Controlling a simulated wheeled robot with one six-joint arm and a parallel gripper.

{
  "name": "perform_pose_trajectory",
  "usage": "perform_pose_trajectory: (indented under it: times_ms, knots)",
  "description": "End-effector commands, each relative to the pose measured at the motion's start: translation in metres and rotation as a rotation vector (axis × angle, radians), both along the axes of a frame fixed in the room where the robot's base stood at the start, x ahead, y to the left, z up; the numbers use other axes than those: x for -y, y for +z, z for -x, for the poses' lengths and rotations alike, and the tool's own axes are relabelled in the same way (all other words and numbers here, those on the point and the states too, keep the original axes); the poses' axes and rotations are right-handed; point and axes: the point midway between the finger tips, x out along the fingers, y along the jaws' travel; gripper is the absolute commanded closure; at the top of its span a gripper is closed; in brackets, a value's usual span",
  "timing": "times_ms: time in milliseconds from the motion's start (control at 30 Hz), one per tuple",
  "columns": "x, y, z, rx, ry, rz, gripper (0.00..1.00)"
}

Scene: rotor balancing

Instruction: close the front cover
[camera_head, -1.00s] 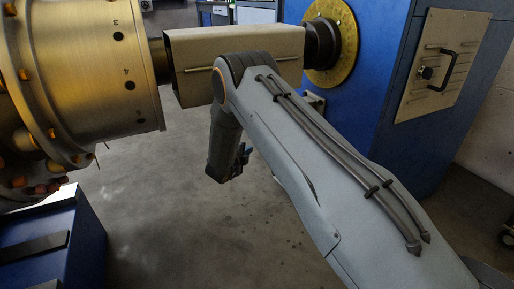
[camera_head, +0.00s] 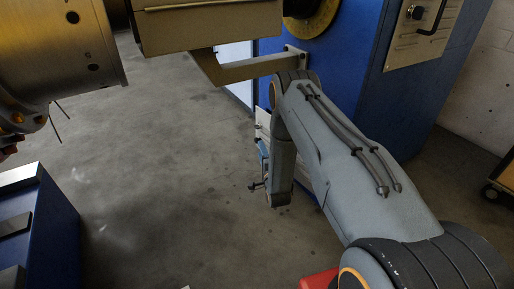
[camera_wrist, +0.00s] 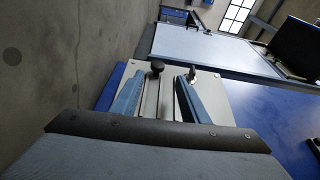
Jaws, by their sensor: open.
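In the head view my gripper (camera_head: 260,170) hangs low beside the blue cabinet (camera_head: 345,75). A pale plate edge (camera_head: 262,122) shows just behind it, partly hidden by my arm.
A beige box-shaped guard (camera_head: 210,28) is above, beside the brass-coloured rotor (camera_head: 62,50). A grey bracket (camera_head: 250,70) joins the cabinet. A handled panel (camera_head: 425,35) is at upper right. A blue block (camera_head: 60,235) stands lower left. The floor (camera_head: 165,160) between is clear.

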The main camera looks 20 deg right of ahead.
Motion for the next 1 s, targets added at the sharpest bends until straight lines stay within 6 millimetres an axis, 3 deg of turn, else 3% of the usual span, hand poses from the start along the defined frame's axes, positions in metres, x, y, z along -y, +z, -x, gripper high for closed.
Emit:
perform_pose_trajectory:
  times_ms: [167, 700, 1000]
  knots:
    - [0.000, -0.007, 0.002, 0.007, 0.030, -0.017, 0.59]
    - [0.001, -0.008, -0.064, 0.007, 0.028, -0.015, 0.59]
    - [0.001, -0.006, -0.072, 0.005, 0.028, -0.015, 0.59]
